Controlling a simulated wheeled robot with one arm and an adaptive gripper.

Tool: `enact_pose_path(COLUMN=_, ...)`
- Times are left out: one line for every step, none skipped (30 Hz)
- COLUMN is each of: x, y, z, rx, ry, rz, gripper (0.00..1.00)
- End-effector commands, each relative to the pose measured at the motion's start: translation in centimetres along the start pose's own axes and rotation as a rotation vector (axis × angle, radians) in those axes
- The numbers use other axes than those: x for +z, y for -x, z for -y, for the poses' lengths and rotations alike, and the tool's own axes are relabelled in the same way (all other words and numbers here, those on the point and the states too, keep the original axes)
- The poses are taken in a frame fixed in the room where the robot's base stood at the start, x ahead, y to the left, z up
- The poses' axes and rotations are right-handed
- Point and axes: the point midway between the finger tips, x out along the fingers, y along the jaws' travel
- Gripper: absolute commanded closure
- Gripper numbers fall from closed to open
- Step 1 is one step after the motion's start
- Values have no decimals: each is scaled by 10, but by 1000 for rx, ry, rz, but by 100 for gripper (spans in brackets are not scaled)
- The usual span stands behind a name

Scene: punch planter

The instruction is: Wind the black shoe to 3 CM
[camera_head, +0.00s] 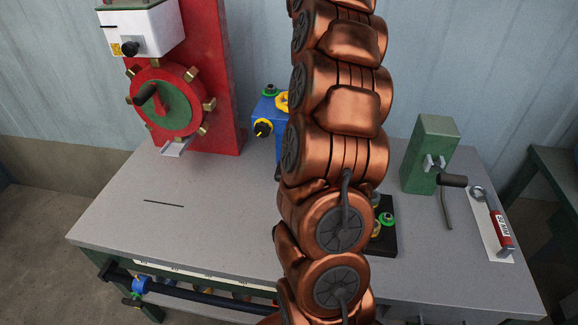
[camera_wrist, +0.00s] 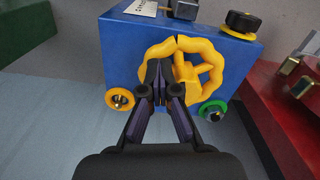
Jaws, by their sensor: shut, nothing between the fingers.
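My gripper (camera_wrist: 160,68) is shut and empty in the wrist view. Its fingertips overlap the yellow handwheel (camera_wrist: 204,60) on the blue box (camera_wrist: 125,50); I cannot tell whether they touch it. In the head view the blue box (camera_head: 267,112) stands at the back of the bench, partly behind my arm, which hides my gripper. A pale marked scale strip (camera_head: 190,272) runs along the bench's front edge, partly hidden by my arm. Its figures are too small to read. I cannot pick out the black shoe for certain.
On the grey bench (camera_head: 120,222) a red machine (camera_head: 212,75) with a spoked wheel stands at the back left. A green block (camera_head: 430,155) with a crank and a red-handled tool (camera_head: 499,226) are at the right. A black base (camera_head: 388,240) with knobs is beside my arm. The bench's left front is clear.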

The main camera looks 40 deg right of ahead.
Motion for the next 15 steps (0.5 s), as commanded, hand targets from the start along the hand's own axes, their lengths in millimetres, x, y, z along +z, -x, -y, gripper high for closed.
enact_pose_path(x=-1, y=8, z=-1, rx=-4, ry=0, rz=-9, gripper=100)
enact_pose_path(x=0, y=13, z=-2, rx=-6, ry=1, rz=-14, gripper=100)
enact_pose_path(x=2, y=19, z=-3, rx=-9, ry=1, rz=-18, gripper=100)
enact_pose_path(x=2, y=23, z=-4, rx=-10, ry=1, rz=-20, gripper=100)
enact_pose_path(x=4, y=26, z=-5, rx=-10, ry=0, rz=-21, gripper=100)
enact_pose_path(x=5, y=30, z=-6, rx=-11, ry=-1, rz=-21, gripper=100)
enact_pose_path(x=5, y=33, z=-8, rx=-11, ry=-2, rz=-21, gripper=100)
enact_pose_path(x=6, y=36, z=-8, rx=-11, ry=-3, rz=-21, gripper=100)
enact_pose_path(x=7, y=39, z=-10, rx=-11, ry=-5, rz=-21, gripper=100)
enact_pose_path(x=7, y=42, z=-11, rx=-12, ry=-6, rz=-22, gripper=100)
enact_pose_path(x=8, y=44, z=-11, rx=-12, ry=-6, rz=-22, gripper=100)
enact_pose_path(x=8, y=48, z=-12, rx=-12, ry=-7, rz=-22, gripper=100)
enact_pose_path(x=8, y=50, z=-12, rx=-12, ry=-8, rz=-22, gripper=100)
enact_pose_path(x=8, y=52, z=-12, rx=-11, ry=-8, rz=-22, gripper=100)
enact_pose_path(x=8, y=56, z=-13, rx=-11, ry=-8, rz=-23, gripper=100)
